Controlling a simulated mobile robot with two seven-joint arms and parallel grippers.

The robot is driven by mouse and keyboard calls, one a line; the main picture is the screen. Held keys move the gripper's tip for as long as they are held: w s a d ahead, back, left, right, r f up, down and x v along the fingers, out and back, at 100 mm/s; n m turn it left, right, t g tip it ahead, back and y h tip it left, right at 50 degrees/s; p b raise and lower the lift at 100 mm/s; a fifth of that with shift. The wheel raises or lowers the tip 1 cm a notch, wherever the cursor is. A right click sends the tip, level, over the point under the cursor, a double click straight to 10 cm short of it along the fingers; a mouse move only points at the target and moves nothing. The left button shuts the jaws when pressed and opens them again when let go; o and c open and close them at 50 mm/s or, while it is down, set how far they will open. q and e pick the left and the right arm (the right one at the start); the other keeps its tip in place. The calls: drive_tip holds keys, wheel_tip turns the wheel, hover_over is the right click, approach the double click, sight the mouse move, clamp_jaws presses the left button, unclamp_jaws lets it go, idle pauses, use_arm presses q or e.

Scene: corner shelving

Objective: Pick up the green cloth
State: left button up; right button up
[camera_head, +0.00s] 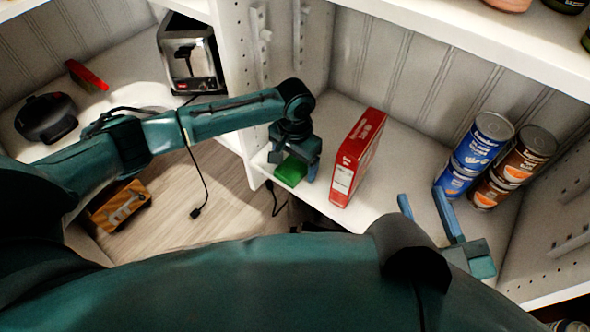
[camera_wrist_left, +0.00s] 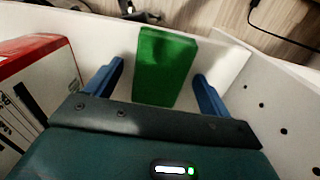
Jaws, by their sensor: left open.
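The green cloth (camera_head: 290,172) looks like a flat green rectangle on the white shelf near its front left corner. In the left wrist view the cloth (camera_wrist_left: 165,62) lies between and beyond the finger tips, with visible gaps on both sides. My left gripper (camera_head: 298,167) is open, pointing down over the cloth; its fingers also show in the left wrist view (camera_wrist_left: 159,72). Whether it is level with the cloth I cannot tell. My right gripper (camera_head: 422,198) is open and empty, near the shelf's front edge at right.
A red box (camera_head: 358,158) stands upright close to the right of my left gripper. Blue cans (camera_head: 482,143) and brown cans (camera_head: 524,155) are stacked at right. A toaster (camera_head: 190,60) stands on the left shelf. Bare shelf (camera_head: 405,160) lies between box and cans.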

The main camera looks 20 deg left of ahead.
sight(295, 164)
drive_tip(key=shift+r, duration=0.1)
use_arm(q)
drive_tip(key=c, duration=1.1)
drive_tip(key=shift+r, duration=0.15)
